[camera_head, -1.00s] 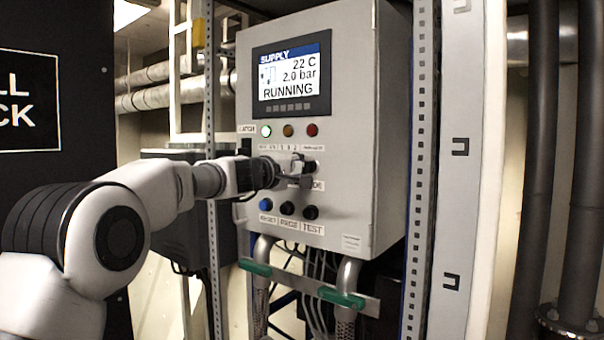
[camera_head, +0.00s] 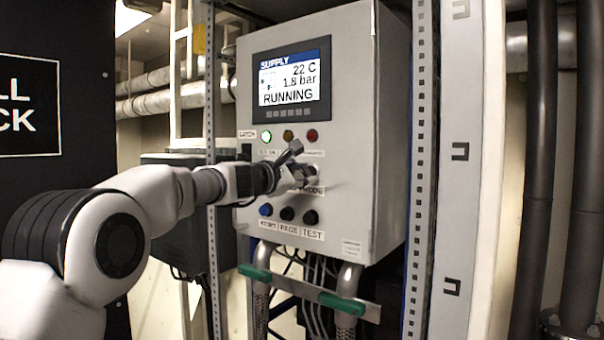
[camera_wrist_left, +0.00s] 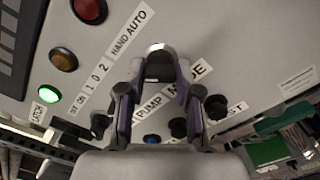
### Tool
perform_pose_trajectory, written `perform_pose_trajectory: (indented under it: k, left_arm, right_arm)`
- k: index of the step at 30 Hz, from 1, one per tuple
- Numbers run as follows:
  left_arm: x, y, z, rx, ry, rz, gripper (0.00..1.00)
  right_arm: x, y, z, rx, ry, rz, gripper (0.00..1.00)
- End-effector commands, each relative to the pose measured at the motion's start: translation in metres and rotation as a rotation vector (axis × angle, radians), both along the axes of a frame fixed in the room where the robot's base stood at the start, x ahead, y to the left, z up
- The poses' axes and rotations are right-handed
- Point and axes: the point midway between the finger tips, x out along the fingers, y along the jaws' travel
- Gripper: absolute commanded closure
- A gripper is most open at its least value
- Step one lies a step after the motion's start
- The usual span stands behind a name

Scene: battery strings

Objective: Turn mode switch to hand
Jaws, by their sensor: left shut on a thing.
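The mode switch (camera_wrist_left: 160,68) is a dark knob with a pale top edge, seen in the wrist view above the partly covered PUMP and MODE labels. My left gripper (camera_wrist_left: 160,74) has its two fingers on either side of this knob and is shut on it. In the head view, my left gripper (camera_head: 302,165) reaches the right part of the switch row and hides most of the knob. The HAND AUTO label (camera_wrist_left: 129,30) is readable in the wrist view. The knob's exact pointing direction cannot be told. My right gripper is not in view.
The grey cabinet (camera_head: 366,150) carries a display (camera_head: 291,78) reading SUPPLY, 22 C, 1.8 bar, RUNNING. A lit green lamp (camera_head: 266,135) sits beside amber and red ones. RESET, PAGE and TEST buttons (camera_head: 287,214) lie close below my gripper. Hoses and green-handled pipes (camera_head: 341,303) hang underneath.

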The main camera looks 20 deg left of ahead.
Motion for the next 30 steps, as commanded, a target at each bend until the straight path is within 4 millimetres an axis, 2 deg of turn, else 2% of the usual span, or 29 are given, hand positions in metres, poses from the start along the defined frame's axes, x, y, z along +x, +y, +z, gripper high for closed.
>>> perform_pose_trajectory:
  k: [8,22,23,24,25,30]
  left_arm:
    - [-0.0003,0.0001,0.0017,-0.088,0.029,0.0,1.0]
    - [-0.0003,0.0002,0.0019,-0.105,0.034,0.0,1.0]
    - [-0.0003,0.0003,0.0019,-0.105,0.034,0.0,0.63]
    - [-0.0003,0.0002,0.0019,-0.105,0.034,0.0,0.49]
    - [-0.0003,0.0003,0.0017,-0.105,0.034,0.0,0.42]
    - [-0.0001,0.0002,0.0011,-0.103,0.035,0.001,0.42]
  right_arm:
    - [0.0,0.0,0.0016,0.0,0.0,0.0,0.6]
    - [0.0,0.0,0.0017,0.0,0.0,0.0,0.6]
    - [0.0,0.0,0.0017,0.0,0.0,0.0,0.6]
    - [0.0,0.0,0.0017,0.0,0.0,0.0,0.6]
    - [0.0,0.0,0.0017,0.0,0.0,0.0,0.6]
    - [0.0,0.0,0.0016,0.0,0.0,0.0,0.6]
